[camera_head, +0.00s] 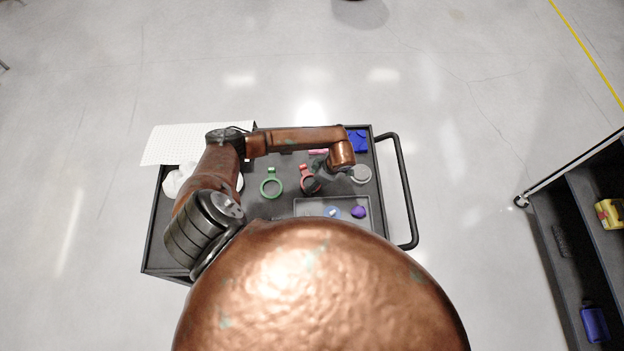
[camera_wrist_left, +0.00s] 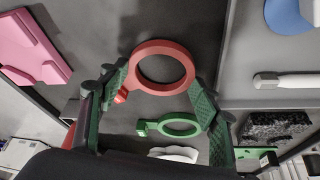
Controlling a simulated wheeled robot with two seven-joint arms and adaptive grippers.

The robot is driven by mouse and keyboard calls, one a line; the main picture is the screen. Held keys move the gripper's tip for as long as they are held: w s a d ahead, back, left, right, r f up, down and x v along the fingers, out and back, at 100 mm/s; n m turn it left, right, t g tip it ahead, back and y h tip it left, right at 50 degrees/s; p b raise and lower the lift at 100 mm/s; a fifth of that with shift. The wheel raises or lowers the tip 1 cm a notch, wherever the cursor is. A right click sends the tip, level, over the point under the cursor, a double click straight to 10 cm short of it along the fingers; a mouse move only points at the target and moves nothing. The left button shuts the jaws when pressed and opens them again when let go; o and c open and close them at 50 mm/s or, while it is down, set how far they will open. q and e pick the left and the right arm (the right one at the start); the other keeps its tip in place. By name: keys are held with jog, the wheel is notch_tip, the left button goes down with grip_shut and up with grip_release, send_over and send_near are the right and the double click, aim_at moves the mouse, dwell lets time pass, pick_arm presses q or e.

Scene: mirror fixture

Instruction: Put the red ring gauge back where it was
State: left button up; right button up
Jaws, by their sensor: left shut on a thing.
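The red ring gauge (camera_head: 304,173) is at my left gripper (camera_head: 314,182), over the dark top of the cart (camera_head: 250,210). In the left wrist view the red ring gauge (camera_wrist_left: 136,76) is between the two fingertips of the left gripper (camera_wrist_left: 165,88), which is shut on it. Its opening is clear and its small tab points to the lower left. I cannot tell how high it is above the cart top. A green ring gauge (camera_head: 262,188) lies to its left; it also shows in the left wrist view (camera_wrist_left: 160,133). My right gripper is not in view.
A grey tray (camera_head: 300,203) at the cart's near side holds a blue disc (camera_head: 332,212) and a purple object (camera_head: 358,212). A blue object (camera_head: 357,141), a pale disc (camera_head: 361,174) and a pink block (camera_wrist_left: 35,45) are nearby. White objects (camera_head: 175,182) stand at left. A shelf unit stands right.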

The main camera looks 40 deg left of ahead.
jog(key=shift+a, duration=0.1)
pick_arm(q)
jog(key=shift+f, duration=0.15)
jog(key=o, duration=1.2)
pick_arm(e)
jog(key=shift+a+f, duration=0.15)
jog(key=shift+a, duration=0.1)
